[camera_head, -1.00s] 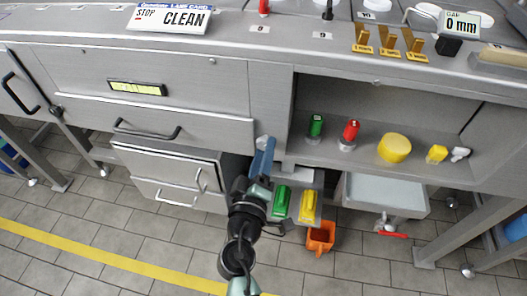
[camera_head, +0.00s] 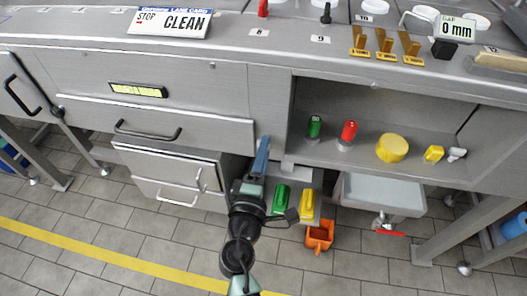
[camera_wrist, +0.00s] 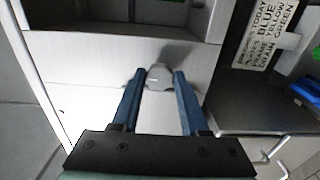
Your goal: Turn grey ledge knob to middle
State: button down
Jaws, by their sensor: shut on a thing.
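The grey ledge knob (camera_wrist: 159,76) shows in the wrist view, a small round grey knob on a pale metal face. It sits between the tips of my gripper's two blue fingers (camera_wrist: 159,73), which are shut on it from left and right. A short light mark shows on the knob's face. In the head view my gripper (camera_head: 262,152) reaches up to the ledge front, just left of the open shelf. There the fingers and wrist hide the knob.
Right of my wrist, a low shelf holds a green block (camera_head: 281,198) and a yellow block (camera_head: 307,205). An orange bin (camera_head: 319,236) stands below. The open shelf holds green, red and yellow pieces (camera_head: 392,149). A drawer handle (camera_head: 147,130) projects to the left.

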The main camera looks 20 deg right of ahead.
dwell(0.3)
jog(key=shift+c, duration=2)
grip_release()
jog(key=v, duration=1.3)
